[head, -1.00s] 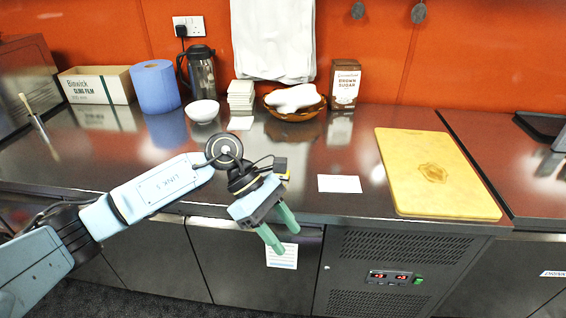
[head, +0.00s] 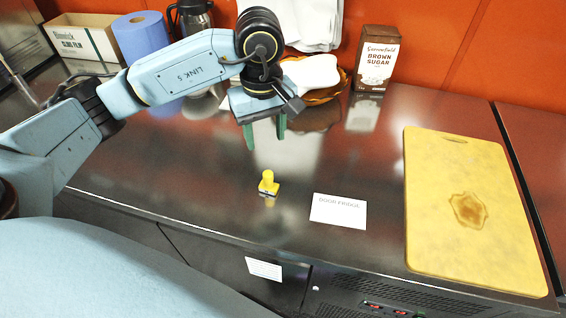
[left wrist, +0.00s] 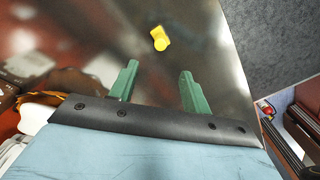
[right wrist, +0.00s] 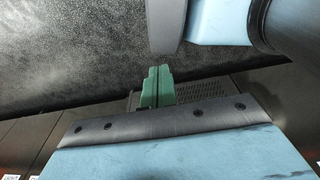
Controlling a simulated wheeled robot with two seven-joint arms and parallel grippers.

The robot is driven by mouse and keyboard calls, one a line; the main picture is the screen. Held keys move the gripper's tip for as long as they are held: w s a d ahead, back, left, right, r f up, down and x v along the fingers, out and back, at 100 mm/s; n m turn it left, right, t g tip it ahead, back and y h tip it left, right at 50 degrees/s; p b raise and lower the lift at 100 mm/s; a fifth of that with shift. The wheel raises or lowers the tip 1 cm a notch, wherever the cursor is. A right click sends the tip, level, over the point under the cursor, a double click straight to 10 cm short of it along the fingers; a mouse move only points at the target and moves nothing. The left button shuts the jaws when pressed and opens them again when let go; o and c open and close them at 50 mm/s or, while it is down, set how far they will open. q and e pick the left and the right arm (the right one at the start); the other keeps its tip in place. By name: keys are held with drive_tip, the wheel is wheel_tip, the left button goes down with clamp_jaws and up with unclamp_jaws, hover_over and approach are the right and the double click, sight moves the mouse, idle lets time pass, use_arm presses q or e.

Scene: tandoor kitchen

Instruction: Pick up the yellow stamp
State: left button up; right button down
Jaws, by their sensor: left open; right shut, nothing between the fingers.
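The yellow stamp (head: 268,183) stands upright on the dark steel counter, left of a white card. It also shows in the left wrist view (left wrist: 159,39), beyond the fingertips. My left gripper (head: 265,146) is open and empty above the counter, its green fingers pointing down. In the head view it is above and behind the stamp, apart from it. In the left wrist view, the stamp lies ahead of the gap between the fingers (left wrist: 159,78). My right gripper (right wrist: 158,72) is shut and empty in the right wrist view, and is not visible in the head view.
A white card (head: 338,210) lies right of the stamp, and a yellow cutting board (head: 440,165) lies farther right. A basket (head: 338,88), a brown sugar box (head: 376,58) and a blue roll (head: 143,37) stand at the back. The counter around the stamp is clear.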

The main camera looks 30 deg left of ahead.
use_arm(q)
hover_over(268, 173)
drive_tip(key=f, duration=0.4)
drive_tip(key=s+f, duration=0.1)
drive_tip(key=f, duration=0.2)
drive_tip(key=shift+w+f, duration=0.15)
drive_tip(key=shift+f, duration=0.75)
drive_tip(key=f, duration=0.3)
drive_tip(key=shift+w+f, duration=0.25)
drive_tip(key=shift+f, duration=0.3)
drive_tip(key=shift+c, duration=0.3)
clamp_jaws()
use_arm(e)
drive_tip(key=s, duration=0.3)
drive_tip(key=shift+s+d+r+g, duration=0.15)
drive_tip(key=shift+s+r+g, duration=0.05)
drive_tip(key=shift+s+g, duration=0.15)
use_arm(q)
wheel_tip(268, 173, up, 10)
use_arm(e)
drive_tip(key=shift+w+f, duration=0.1)
